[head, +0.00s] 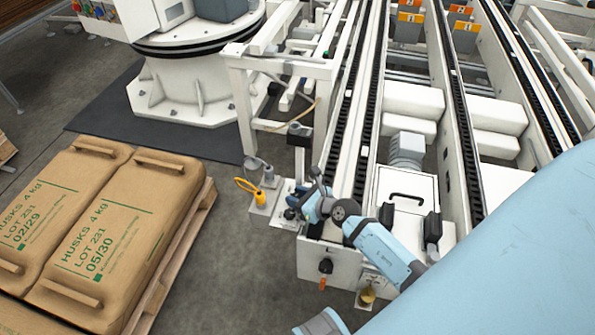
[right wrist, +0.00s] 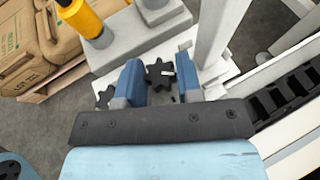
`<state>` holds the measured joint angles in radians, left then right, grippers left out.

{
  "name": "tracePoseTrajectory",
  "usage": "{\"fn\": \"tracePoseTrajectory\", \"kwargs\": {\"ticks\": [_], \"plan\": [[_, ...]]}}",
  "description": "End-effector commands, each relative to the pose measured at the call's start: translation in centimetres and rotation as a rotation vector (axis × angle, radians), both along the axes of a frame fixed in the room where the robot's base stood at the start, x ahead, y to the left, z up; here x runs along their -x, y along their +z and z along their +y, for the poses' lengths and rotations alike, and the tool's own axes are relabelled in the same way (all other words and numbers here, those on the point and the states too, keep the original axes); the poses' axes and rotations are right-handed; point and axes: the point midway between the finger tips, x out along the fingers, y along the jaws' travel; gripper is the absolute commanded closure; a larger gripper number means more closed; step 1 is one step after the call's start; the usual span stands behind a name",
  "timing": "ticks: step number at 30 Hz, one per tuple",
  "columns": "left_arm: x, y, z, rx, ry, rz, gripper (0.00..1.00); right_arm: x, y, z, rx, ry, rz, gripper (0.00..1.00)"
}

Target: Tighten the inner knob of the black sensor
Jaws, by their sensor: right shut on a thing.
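The black sensor (head: 299,134) sits on top of a white post at the near left end of the conveyor in the head view. In the right wrist view, a black star-shaped knob (right wrist: 156,74) lies between the two blue fingers of my right gripper (right wrist: 158,82). The gripper is shut on this knob. A second black knob (right wrist: 105,97) shows outside the left finger, partly hidden. In the head view my right gripper (head: 309,204) reaches in from the right, low at the foot of the post, and hides much of the knobs. My left gripper is not in view.
A yellow device (head: 267,174) with a looped cable stands on a grey block just left of my right gripper. White conveyor rails (head: 347,130) run away behind it. A pallet of brown sacks (head: 115,230) stands at left, with bare floor between.

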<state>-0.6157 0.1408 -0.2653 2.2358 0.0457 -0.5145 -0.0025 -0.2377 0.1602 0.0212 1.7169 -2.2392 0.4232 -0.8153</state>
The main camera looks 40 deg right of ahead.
Motion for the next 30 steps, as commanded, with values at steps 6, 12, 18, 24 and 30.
{"fn": "tracePoseTrajectory", "kwargs": {"ticks": [6, 12, 18, 24, 30], "plan": [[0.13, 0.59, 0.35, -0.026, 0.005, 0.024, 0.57, 0.01, 0.41, 0.05, -0.001, -0.065, 0.000, 0.91], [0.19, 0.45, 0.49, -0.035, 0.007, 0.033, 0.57, -0.01, 0.19, 0.04, 0.000, -0.092, -0.001, 0.91], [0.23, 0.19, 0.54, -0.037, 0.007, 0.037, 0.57, -0.02, 0.04, 0.03, 0.001, -0.097, -0.001, 0.91], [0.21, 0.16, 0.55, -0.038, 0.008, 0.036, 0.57, -0.02, 0.04, 0.02, 0.001, -0.097, -0.001, 0.91], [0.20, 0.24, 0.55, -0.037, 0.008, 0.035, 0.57, -0.02, 0.04, 0.04, 0.001, -0.097, -0.001, 0.56]]}}
